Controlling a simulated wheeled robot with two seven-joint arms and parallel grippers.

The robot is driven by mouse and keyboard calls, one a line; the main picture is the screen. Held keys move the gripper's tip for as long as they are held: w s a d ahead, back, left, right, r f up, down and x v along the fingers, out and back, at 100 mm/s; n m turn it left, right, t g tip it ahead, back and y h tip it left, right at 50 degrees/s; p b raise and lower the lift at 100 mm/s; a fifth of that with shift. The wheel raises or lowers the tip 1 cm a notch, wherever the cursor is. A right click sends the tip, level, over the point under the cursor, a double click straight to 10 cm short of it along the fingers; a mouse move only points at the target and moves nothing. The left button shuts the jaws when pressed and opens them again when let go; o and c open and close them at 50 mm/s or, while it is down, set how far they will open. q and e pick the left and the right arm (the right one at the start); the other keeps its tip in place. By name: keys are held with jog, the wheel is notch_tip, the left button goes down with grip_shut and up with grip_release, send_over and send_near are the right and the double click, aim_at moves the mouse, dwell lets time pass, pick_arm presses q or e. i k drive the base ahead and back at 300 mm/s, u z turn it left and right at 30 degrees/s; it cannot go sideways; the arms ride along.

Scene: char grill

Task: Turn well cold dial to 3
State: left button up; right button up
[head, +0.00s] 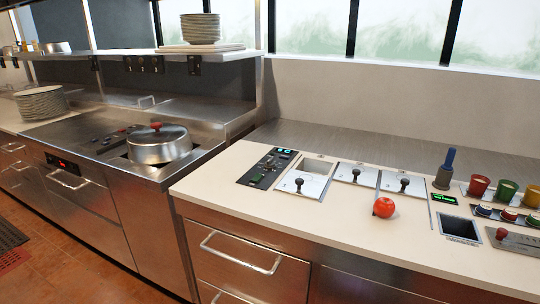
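A dark control panel (268,167) is set in the pale counter left of the wells. It has a small lit display (285,152) at its far end, a green lit part (257,177) near its front end and several small controls between them. Which control is the well cold dial, and its setting, are too small to tell. Neither of my grippers is in view.
A red round tomato-like object (384,207) sits in front of the lids. A blue-handled tool (446,168), coloured cups (506,192) and a square opening (460,229) are at the right. A lidded pot (159,146) stands on the cooktop at left. The counter's front strip is clear.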

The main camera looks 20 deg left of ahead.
aim_at(269, 164)
jog(key=u, duration=0.55)
jog(key=k, duration=0.6)
jog(key=u, duration=1.35)
jog(key=i, duration=1.3)
jog(key=z, duration=0.35)
